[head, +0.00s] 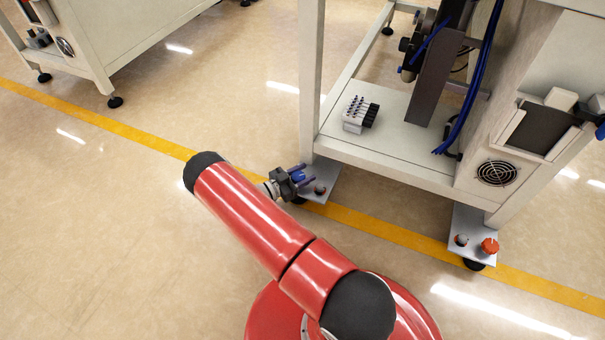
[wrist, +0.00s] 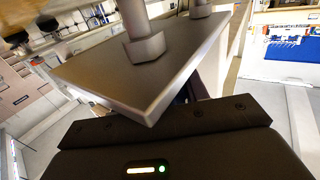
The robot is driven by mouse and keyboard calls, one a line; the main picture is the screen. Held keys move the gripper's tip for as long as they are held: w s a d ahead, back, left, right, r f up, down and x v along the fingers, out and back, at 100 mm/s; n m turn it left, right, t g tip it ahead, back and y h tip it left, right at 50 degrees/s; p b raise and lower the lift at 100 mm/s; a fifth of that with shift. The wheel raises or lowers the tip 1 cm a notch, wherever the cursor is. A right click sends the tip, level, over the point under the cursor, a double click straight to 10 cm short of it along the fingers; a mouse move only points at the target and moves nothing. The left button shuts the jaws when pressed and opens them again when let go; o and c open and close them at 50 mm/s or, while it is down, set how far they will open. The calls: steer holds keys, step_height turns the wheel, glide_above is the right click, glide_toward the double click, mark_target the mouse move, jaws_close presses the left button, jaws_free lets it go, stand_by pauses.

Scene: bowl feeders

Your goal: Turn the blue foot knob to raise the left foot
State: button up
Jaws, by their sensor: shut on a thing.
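The blue foot knob (head: 298,176) is at the left foot plate (head: 318,187) of the machine, low above the floor in the head view. My gripper (head: 303,175) reaches it from the left, its fingers on either side, and is shut on it. The knob is partly covered by the fingers. In the wrist view, the underside and edge of a metal plate (wrist: 140,75) with bolts fills the upper middle, just beyond the gripper body. The fingertips and the knob cannot be made out clearly there.
An orange-red knob (head: 490,245) sits on the right foot plate (head: 468,222). The machine's base shelf (head: 400,140) carries a valve block (head: 359,115) above the feet. A yellow floor line (head: 110,125) runs under the machine.

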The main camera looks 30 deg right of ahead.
mark_target(292, 180)
steer(key=shift+s+m+g, duration=0.1)
steer(key=shift+m+g, duration=0.4)
steer(key=shift+g, duration=0.1)
steer(key=o, duration=1)
steer(key=a, duration=0.8)
